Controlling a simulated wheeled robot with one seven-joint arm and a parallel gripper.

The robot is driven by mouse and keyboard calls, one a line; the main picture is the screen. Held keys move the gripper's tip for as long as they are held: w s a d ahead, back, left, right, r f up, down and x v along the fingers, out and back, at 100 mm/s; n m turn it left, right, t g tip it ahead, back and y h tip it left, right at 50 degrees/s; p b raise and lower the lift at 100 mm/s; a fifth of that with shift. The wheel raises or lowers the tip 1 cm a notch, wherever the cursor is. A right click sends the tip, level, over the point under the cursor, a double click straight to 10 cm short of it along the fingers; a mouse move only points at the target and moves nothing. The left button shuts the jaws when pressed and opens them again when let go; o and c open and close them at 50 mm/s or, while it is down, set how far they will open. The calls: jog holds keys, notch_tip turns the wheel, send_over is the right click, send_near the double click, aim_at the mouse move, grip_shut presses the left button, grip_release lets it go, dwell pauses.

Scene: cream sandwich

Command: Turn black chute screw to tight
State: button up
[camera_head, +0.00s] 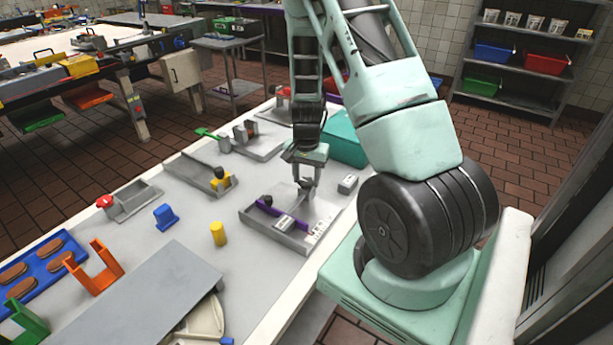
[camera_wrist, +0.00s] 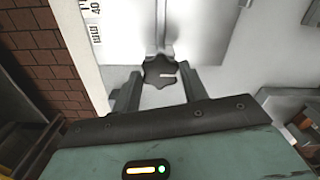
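A black lobed knob (camera_wrist: 160,70) with a short white mark shows in the wrist view, on a pale grey fixture; I take it to be the black chute screw. My gripper (camera_wrist: 159,76) is open, with one finger on each side of the knob. A small gap seems to show on both sides, but I cannot tell how deep the fingers reach. In the head view my gripper (camera_head: 304,190) points down over the grey fixture (camera_head: 272,236), which holds a purple piece (camera_head: 267,208). I cannot clearly make out the gripped-side knob there.
A yellow cylinder (camera_head: 218,233) and a blue block (camera_head: 165,217) stand to the left. A grey fixture with a yellow part (camera_head: 220,182) lies further back.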

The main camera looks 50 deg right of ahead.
aim_at(306, 181)
jog(key=o, duration=0.3)
jog(key=shift+o, duration=0.2)
jog(key=shift+r, duration=0.15)
notch_tip(306, 181, up, 17)
jog(key=b, duration=0.1)
dwell(0.5)
